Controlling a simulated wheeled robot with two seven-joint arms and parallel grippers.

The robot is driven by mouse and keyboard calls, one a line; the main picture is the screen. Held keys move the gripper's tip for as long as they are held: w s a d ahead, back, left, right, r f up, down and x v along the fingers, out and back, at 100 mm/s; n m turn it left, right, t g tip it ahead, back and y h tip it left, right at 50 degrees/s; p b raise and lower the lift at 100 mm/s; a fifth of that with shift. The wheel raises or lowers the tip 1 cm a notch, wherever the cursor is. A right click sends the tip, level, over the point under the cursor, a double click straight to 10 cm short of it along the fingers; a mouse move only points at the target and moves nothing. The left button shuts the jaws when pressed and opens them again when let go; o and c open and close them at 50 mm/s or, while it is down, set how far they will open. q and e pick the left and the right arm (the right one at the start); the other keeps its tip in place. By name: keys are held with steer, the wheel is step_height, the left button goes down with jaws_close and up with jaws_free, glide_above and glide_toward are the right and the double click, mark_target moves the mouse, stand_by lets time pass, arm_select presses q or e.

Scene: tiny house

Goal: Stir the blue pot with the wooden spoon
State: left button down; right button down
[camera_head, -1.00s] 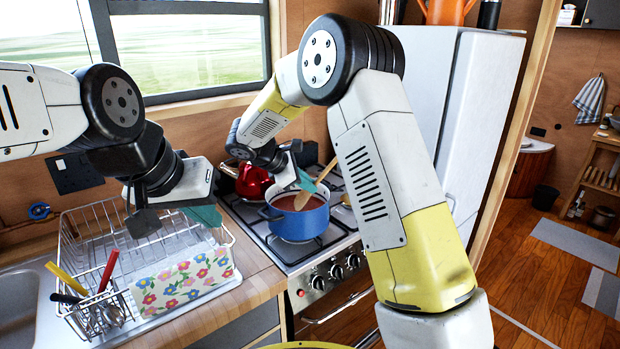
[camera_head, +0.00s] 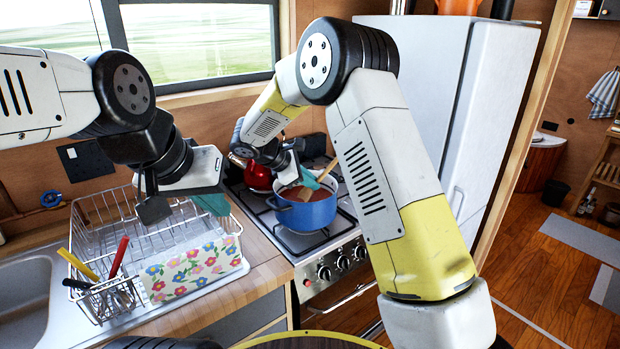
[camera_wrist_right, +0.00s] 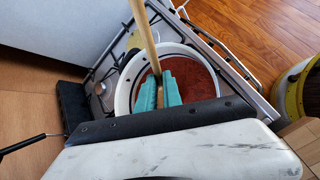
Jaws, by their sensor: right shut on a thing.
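The blue pot (camera_head: 309,216) stands on the stove, filled with reddish-brown food. My right gripper (camera_head: 309,178) is above it, shut on the wooden spoon (camera_head: 326,169). The spoon's handle slants up to the right, and its lower end is down in the pot. In the right wrist view the handle (camera_wrist_right: 147,42) runs between the teal fingers (camera_wrist_right: 158,92), with the pot's pale rim (camera_wrist_right: 122,100) around them. My left gripper (camera_head: 212,203) hangs over the dish rack; one teal fingertip shows, and the gap between its fingers is hidden.
A red kettle (camera_head: 258,177) stands on the stove behind the pot. A wire dish rack (camera_head: 95,215) with a flowered item (camera_head: 195,270) and utensils is at the left, beside the sink (camera_head: 20,300). A white fridge (camera_head: 462,110) stands at the right of the stove.

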steer(key=shift+f, duration=0.2)
steer(key=shift+f, duration=0.85)
steer(key=shift+r, duration=0.2)
steer(key=shift+d, duration=0.1)
